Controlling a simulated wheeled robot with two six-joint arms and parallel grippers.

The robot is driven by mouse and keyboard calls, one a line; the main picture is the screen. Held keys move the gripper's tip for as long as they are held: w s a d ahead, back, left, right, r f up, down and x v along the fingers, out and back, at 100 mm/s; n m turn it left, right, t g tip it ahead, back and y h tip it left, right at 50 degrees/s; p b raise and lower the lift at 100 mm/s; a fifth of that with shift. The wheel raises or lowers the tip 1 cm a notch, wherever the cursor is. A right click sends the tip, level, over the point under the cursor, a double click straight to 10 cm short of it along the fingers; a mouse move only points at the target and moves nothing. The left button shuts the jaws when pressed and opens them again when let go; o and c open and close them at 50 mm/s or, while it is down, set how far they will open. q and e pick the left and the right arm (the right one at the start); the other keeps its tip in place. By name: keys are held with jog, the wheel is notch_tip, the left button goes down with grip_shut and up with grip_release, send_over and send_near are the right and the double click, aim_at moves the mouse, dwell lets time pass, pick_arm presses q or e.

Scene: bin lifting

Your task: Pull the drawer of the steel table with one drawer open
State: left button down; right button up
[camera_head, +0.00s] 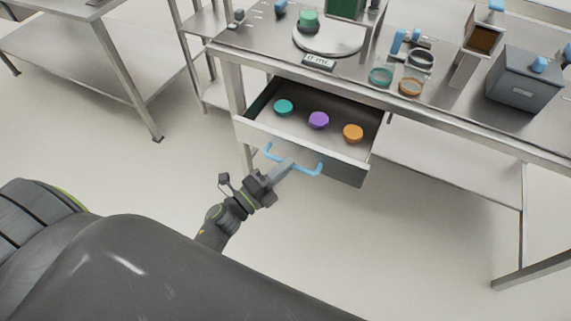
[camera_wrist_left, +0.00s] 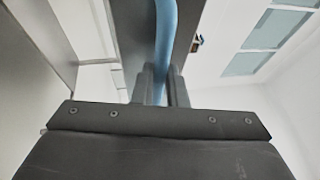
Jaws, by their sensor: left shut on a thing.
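The steel table (camera_head: 456,137) stands at the upper right of the head view. Its one drawer (camera_head: 300,140) is pulled out and its inside shows. A blue bar handle (camera_head: 312,171) is on the drawer front. My left gripper (camera_head: 287,165) is shut on the handle near its middle. In the left wrist view the blue handle (camera_wrist_left: 165,45) runs between the two fingers (camera_wrist_left: 160,88). Inside the drawer lie a teal piece (camera_head: 283,107), a purple piece (camera_head: 318,120) and an orange piece (camera_head: 353,132). My right gripper is not in view.
On the tabletop stand a round scale plate (camera_head: 335,42) with a green item (camera_head: 308,19), glass dishes (camera_head: 381,76) and a dark grey box (camera_head: 523,82). Another steel table (camera_head: 70,50) stands at the left. The floor in front of the drawer is clear except for my arm.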

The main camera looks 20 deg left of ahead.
pick_arm(q)
jog(key=c, duration=1.5)
grip_release()
jog(key=shift+o, duration=0.2)
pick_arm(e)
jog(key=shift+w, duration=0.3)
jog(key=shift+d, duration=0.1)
